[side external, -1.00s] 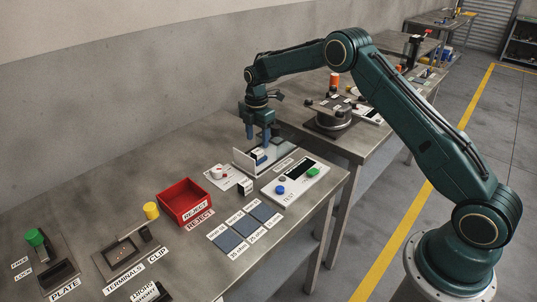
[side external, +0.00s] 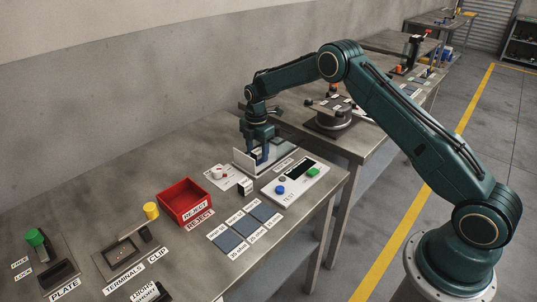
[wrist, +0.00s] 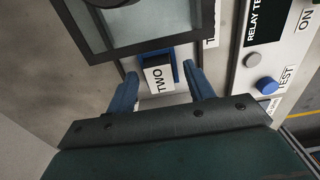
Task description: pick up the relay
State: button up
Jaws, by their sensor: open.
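My gripper (wrist: 163,86) is open, with one blue finger on each side of the block and visible gaps between. In the side view my gripper (side external: 261,156) points down at the pale upright stand on the bench. There the fingers largely hide the block.
The relay tester (side external: 295,180) with blue and green buttons lies just right of the stand. A small labelled block (side external: 245,187) and a white plate with a red-and-white part (side external: 219,176) are near. The red reject bin (side external: 183,197) is to the left.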

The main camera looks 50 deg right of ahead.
aim_at(257, 151)
grip_shut()
jog(key=shift+r, duration=0.15)
notch_tip(257, 151, up, 20)
dwell(0.8)
dwell(0.5)
